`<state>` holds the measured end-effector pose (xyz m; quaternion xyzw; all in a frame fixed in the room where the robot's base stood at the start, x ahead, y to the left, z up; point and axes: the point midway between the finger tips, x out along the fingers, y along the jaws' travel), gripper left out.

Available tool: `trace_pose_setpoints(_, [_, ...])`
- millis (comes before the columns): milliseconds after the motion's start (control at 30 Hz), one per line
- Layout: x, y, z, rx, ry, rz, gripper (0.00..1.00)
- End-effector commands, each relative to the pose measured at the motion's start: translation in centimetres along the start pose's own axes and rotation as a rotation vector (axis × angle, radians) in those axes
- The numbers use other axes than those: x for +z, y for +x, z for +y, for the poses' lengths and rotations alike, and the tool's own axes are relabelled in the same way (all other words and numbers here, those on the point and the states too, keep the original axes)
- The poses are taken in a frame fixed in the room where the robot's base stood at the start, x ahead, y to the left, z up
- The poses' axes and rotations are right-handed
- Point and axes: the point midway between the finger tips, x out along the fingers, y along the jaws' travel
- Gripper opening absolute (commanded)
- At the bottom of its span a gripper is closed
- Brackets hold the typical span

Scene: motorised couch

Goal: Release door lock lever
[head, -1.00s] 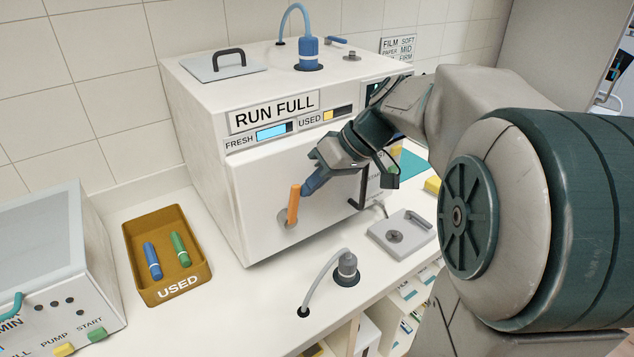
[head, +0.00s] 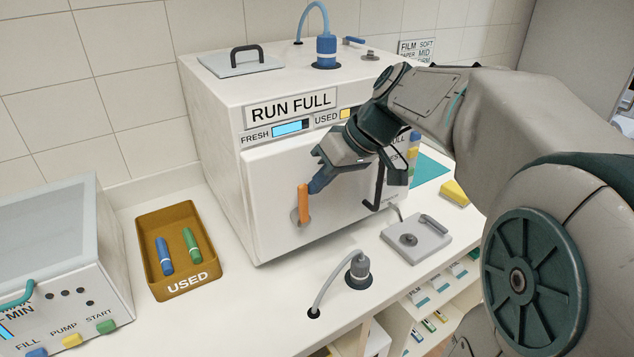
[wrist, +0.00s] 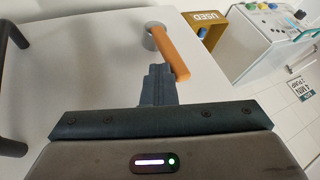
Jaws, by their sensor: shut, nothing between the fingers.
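The orange door lock lever (head: 304,203) stands roughly upright from its round grey mount on the lower part of the white machine door (head: 270,185). It also shows in the wrist view (wrist: 171,52), slanting from its mount toward the fingertips. My gripper (head: 315,186) is shut and empty, its blue-grey fingers right beside the lever on its right side in the head view. In the wrist view my shut fingertips (wrist: 160,72) are beside the lever's free end; I cannot tell whether they touch it. The dark door handle (head: 377,187) is to the right, partly hidden by my gripper.
A brown USED tray (head: 150,278) with a blue and a green cylinder stands left of the machine. A grey hose fitting (head: 357,270) and a flat grey lid (head: 415,240) lie on the counter in front. Another machine (head: 70,270) stands at the far left.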

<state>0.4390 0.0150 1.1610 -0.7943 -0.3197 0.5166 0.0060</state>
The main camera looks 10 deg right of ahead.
Motion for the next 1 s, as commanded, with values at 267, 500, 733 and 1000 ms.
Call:
trace_pose_setpoints(267, [-0.1,-0.1,-0.1,-0.002,-0.002,0.000,0.00])
trace_pose_setpoints(500, [-0.6,-0.8,-0.5,-0.003,-0.003,-0.001,0.00])
trace_pose_setpoints(733, [-0.9,-1.4,-0.8,-0.003,-0.003,-0.001,0.00])
trace_pose_setpoints(1000, [-1.5,-5.3,-1.1,-0.003,-0.006,0.000,0.00])
